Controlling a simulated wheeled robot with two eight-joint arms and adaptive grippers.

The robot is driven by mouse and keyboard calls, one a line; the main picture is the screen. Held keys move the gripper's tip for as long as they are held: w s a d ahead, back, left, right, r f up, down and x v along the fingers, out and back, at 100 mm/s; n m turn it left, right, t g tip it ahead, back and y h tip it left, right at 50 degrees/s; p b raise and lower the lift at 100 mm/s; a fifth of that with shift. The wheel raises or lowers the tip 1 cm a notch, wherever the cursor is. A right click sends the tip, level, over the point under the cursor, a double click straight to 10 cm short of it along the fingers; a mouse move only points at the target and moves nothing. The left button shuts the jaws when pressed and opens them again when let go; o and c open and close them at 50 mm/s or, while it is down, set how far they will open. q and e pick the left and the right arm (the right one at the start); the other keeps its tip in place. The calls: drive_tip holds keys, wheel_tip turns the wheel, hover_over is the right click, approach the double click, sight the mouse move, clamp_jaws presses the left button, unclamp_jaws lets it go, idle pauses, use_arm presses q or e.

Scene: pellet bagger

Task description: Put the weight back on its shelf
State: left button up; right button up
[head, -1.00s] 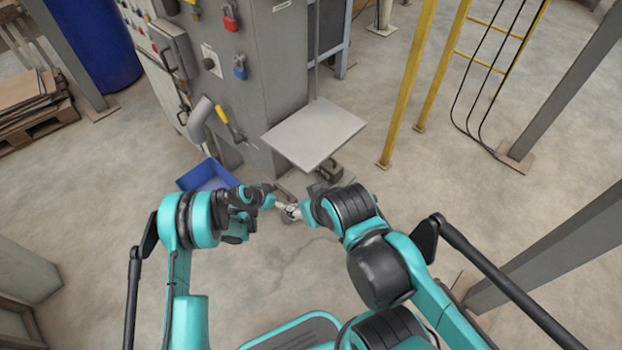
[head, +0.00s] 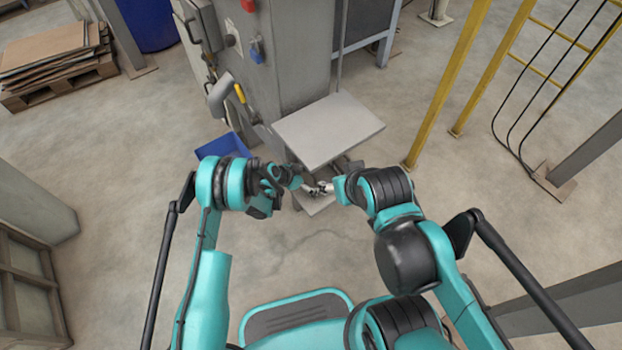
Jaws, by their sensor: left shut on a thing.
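My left gripper (head: 308,188) is at the picture's middle, just below the near edge of a flat grey plate (head: 328,128). It is shut on a small metallic thing, probably the weight, which is mostly hidden by the fingers. My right gripper (head: 337,188) is close beside it, pointing left; its fingers are too small and covered to read. A small pale shelf (head: 316,206) shows low under the grippers, partly covered by them. A dark block shows partly under the plate, behind the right gripper.
A grey machine cabinet (head: 290,70) with a yellow-handled lever stands behind the plate. A blue bin (head: 222,148) is on the floor at left. Yellow posts (head: 446,85) stand to the right.

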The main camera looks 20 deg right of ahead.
use_arm(q)
drive_tip(key=shift+f, duration=0.15)
drive_tip(key=o, duration=1.5)
